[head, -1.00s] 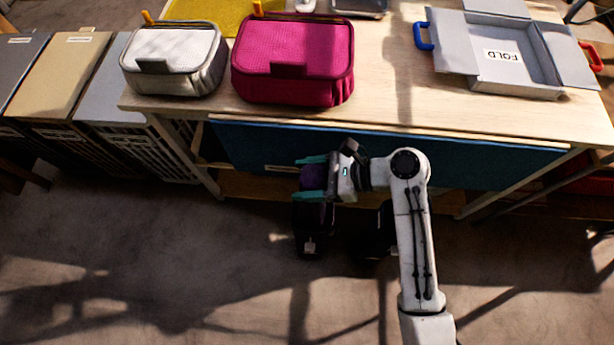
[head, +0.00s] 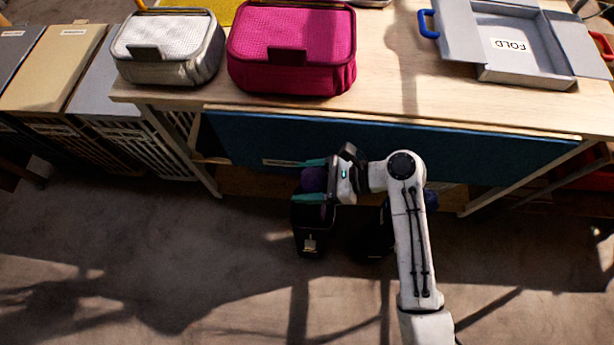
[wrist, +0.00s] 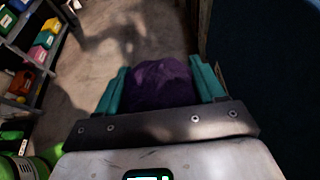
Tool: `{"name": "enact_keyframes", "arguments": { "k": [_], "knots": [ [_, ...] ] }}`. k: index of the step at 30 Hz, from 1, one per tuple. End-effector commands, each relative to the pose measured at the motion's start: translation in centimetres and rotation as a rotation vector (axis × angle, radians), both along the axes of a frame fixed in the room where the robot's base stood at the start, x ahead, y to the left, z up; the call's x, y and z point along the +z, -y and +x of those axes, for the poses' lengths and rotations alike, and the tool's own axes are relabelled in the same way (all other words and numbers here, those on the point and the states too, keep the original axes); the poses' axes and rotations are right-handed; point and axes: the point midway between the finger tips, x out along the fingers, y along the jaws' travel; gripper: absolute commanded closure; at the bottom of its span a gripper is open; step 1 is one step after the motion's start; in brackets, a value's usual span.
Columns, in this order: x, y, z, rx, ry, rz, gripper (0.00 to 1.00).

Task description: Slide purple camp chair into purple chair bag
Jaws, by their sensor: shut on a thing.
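The purple camp chair (wrist: 160,84) is a dark purple rolled bundle between the teal fingers of my gripper (wrist: 162,90) in the wrist view. In the head view my gripper (head: 313,180) is shut on it, in front of the table's blue front panel. The purple chair (head: 314,180) is over a dark upright bag (head: 308,228) with a small pale tag, standing on the floor. Its lower end seems to be in or right at the bag's mouth; the exact depth is hidden. The bag looks nearly black, with a little purple near its top.
A second dark bag (head: 374,235) stands just right, partly behind my arm. The wooden table (head: 400,95) above holds a grey case (head: 168,48), a magenta case (head: 292,50) and an open grey FOLD box (head: 520,45). The floor in front is clear.

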Motion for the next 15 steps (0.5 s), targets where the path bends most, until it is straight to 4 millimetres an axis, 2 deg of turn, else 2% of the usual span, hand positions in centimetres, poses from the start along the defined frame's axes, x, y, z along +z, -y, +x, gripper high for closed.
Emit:
{"name": "enact_keyframes", "arguments": {
  "k": [15],
  "knots": [
    [-3.0,0.0,0.1,-0.001,0.004,0.003,1.00]
  ]
}}
